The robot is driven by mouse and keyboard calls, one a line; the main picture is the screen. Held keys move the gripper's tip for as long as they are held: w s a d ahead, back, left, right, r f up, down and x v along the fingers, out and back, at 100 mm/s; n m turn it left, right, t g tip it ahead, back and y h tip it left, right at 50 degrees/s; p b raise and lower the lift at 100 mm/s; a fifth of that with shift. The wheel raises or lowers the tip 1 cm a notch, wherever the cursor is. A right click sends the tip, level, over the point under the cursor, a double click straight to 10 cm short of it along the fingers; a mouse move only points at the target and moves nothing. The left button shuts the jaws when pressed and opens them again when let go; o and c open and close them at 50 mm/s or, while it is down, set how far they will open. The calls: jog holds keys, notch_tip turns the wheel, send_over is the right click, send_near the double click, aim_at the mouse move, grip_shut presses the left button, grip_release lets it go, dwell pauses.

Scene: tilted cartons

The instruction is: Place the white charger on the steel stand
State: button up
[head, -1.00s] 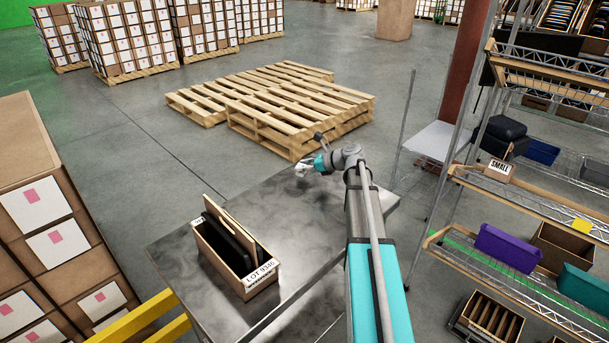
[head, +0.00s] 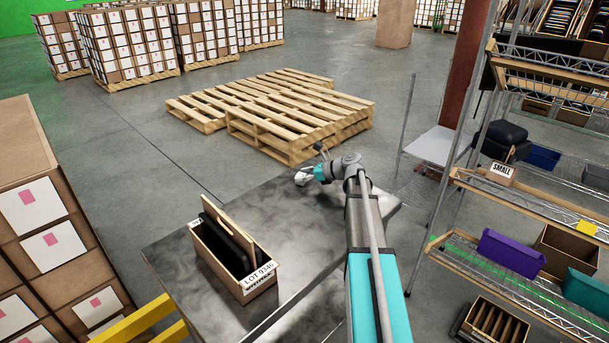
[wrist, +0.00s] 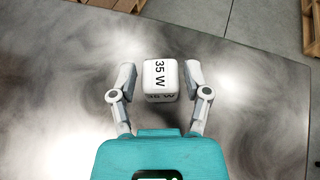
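The white charger (wrist: 161,78), a small rounded block marked 35 W, sits between the two fingers of my gripper (wrist: 161,77) in the wrist view. A narrow gap shows on each side of it, so the fingers look open around it. The charger appears to rest on the steel stand (wrist: 60,90), though its underside is hidden. In the head view my gripper (head: 304,178) is low over the far part of the stand (head: 180,262), and the charger is too small there to tell apart clearly from the fingers.
A wooden box (head: 216,262) labelled LOT, holding dark flat items, stands on the near left of the stand. Pallets (head: 290,115) lie on the floor beyond. A wire shelf (head: 520,205) with bins is at right, stacked cartons (head: 45,215) at left. The stand around the charger is clear.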

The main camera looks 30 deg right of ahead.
jog(key=shift+o, duration=0.5)
jog(key=shift+r, duration=0.15)
jog(key=shift+s+d+r+p, duration=0.1)
jog(key=shift+s+p, duration=0.05)
jog(key=shift+p, duration=0.15)
jog(key=p+v, duration=0.3)
jog(key=v, duration=0.6)
jog(key=shift+s+d+r+p, duration=0.2)
jog(key=shift+s+p, duration=0.1)
jog(key=shift+p, duration=0.1)
jog(key=shift+v, duration=0.9)
jog(key=shift+f+p, duration=0.15)
jog(key=shift+p, duration=0.15)
